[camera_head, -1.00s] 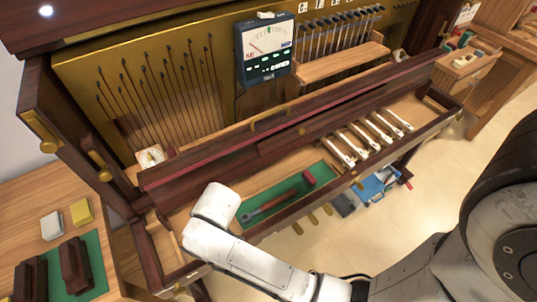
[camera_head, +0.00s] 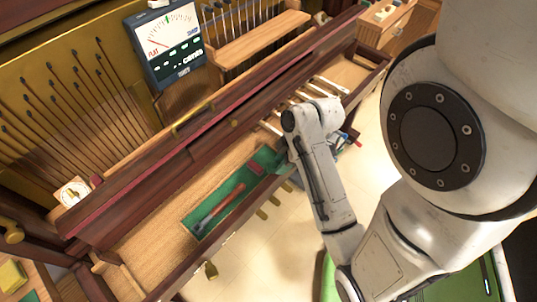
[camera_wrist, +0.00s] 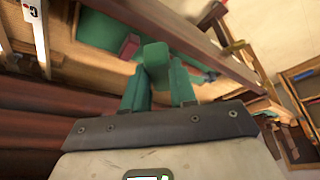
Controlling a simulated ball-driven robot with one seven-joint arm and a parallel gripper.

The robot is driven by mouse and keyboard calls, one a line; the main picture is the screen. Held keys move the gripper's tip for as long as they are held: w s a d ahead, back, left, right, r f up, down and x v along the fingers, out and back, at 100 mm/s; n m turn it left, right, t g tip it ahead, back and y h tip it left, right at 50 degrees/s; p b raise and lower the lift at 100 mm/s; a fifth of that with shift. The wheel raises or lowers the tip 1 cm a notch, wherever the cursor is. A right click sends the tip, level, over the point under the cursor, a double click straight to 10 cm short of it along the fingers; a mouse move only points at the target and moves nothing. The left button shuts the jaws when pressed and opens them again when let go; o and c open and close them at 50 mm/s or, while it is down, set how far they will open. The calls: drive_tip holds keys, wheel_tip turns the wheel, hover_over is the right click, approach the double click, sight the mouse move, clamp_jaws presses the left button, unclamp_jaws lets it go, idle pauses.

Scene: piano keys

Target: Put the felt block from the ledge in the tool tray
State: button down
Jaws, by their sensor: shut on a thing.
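My gripper (camera_wrist: 157,84) is shut on a green block, which I take for the felt block (camera_wrist: 155,55), gripped between its two green fingers in the wrist view. In the head view my gripper (camera_head: 285,163) is at the right end of the green-lined tool tray (camera_head: 238,181), partly hidden by my wrist. The tray also shows in the wrist view (camera_wrist: 95,28), beyond the fingers. A long red-handled tool (camera_head: 220,207) and a small red block (camera_head: 255,168) lie in it. The held block is too hidden to make out in the head view.
A wooden rail (camera_wrist: 200,42) runs along the tray's side in the wrist view. Pale key levers (camera_head: 328,85) lie behind my wrist. A dark meter (camera_head: 165,44) stands at the back. The wooden key bed left of the tray (camera_head: 150,215) is bare.

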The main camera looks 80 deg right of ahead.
drive_tip(key=w+d+f, duration=0.1)
drive_tip(key=d+f, duration=0.1)
drive_tip(key=d, duration=0.1)
drive_tip(key=w+d+f, duration=0.2)
drive_tip(key=d+f, duration=0.1)
drive_tip(key=w+d+f, duration=0.1)
drive_tip(key=d+f, duration=0.1)
drive_tip(key=d, duration=0.1)
drive_tip(key=shift+w+d+f, duration=0.25)
drive_tip(key=shift+w+f, duration=0.05)
drive_tip(key=shift+w, duration=0.05)
drive_tip(key=shift+w+d+f, duration=0.3)
drive_tip(key=shift+d+f, duration=0.2)
drive_tip(key=shift+f, duration=1.75)
